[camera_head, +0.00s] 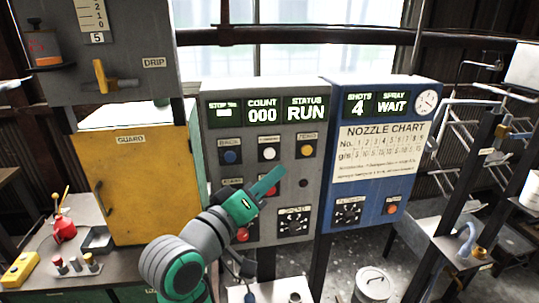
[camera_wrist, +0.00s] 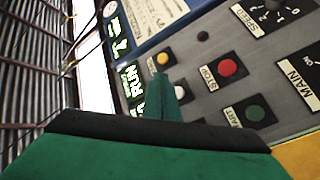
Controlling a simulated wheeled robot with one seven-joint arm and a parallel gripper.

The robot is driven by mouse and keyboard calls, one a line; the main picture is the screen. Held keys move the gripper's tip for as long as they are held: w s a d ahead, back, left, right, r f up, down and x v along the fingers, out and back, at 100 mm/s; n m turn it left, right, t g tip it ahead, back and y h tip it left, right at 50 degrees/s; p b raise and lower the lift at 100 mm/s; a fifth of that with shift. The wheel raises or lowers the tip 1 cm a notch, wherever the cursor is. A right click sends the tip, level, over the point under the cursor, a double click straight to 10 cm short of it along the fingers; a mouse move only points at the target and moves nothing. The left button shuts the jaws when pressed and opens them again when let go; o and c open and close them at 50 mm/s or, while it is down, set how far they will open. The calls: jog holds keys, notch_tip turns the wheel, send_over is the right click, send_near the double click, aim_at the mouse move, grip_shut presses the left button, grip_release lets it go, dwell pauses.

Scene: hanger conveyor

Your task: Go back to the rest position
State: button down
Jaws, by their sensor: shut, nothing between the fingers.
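My gripper (camera_head: 268,182) is shut and empty, held up in front of the grey control panel (camera_head: 220,95), with its fingers pointing up and right. The wrist view also shows the shut fingers (camera_wrist: 164,100), over the panel face near a white button (camera_wrist: 152,94). I cannot tell whether the fingertips touch the panel. The panel display reads COUNT 000 and STATUS RUN. Blue (camera_head: 232,157), white (camera_head: 269,153) and yellow (camera_head: 306,151) buttons sit in its upper row. A red button (camera_wrist: 228,68) and a green button (camera_wrist: 255,113) show in the wrist view. My arm hides part of the lower panel.
A blue panel (camera_head: 425,120) at right reads SHOTS 4, SPRAY WAIT. Metal racks (camera_head: 480,150) stand right.

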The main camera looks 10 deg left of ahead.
jog(key=shift+f, duration=0.1)
notch_tip(320, 180, down, 11)
jog(key=w+n+t+y, duration=0.1)
jog(key=w+n+y, duration=0.1)
jog(key=s+d+f+n+y, duration=0.1)
jog(key=s+f+y, duration=0.3)
jog(key=f, duration=0.8)
jog(key=s+d+f+n+y, duration=0.1)
jog(key=s+f+y, duration=0.1)
jog(key=s+f, duration=0.75)
jog(key=s+d+f+m+g+y, duration=0.1)
jog(key=s+f+m+g+y, duration=0.15)
jog(key=s+f, duration=0.85)
jog(key=s+d+m+h, duration=0.1)
jog(key=s+d+m, duration=0.2)
jog(key=s, duration=1.3)
jog(key=m, duration=0.2)
jog(key=shift+s+d+r+m+h, duration=0.15)
jog(key=shift+s+r+m+h, duration=0.05)
jog(key=shift+r+m+h, duration=0.15)
jog(key=shift+w, duration=0.1)
